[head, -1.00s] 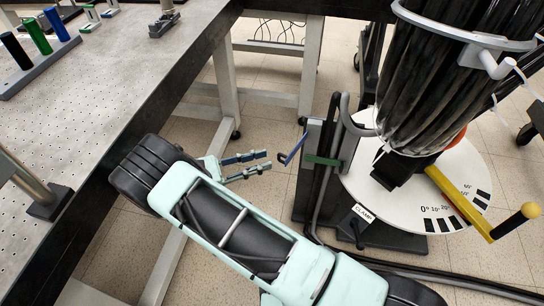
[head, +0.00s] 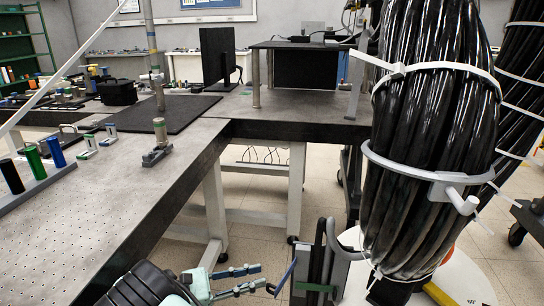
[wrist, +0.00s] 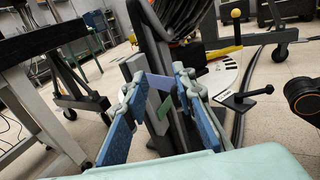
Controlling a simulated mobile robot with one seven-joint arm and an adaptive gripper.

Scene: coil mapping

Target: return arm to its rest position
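My gripper (head: 250,279) is low in the head view, near the bottom edge, beside the dark stand of the coil. Its two blue-padded fingers are apart with nothing between them. In the wrist view, my gripper (wrist: 162,85) also shows open, its fingers spread in front of the stand. A blue lever (head: 285,277) on the stand lies just beyond the fingertips, apart from them in the head view. Most of my arm is below the head view's edge.
A large black cable coil (head: 425,130) with white clamps hangs at the right. A perforated metal table (head: 120,165) with colored cylinders (head: 33,162) fills the left. A white dial plate (wrist: 217,80) and a yellow ball-ended handle (wrist: 236,14) show in the wrist view.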

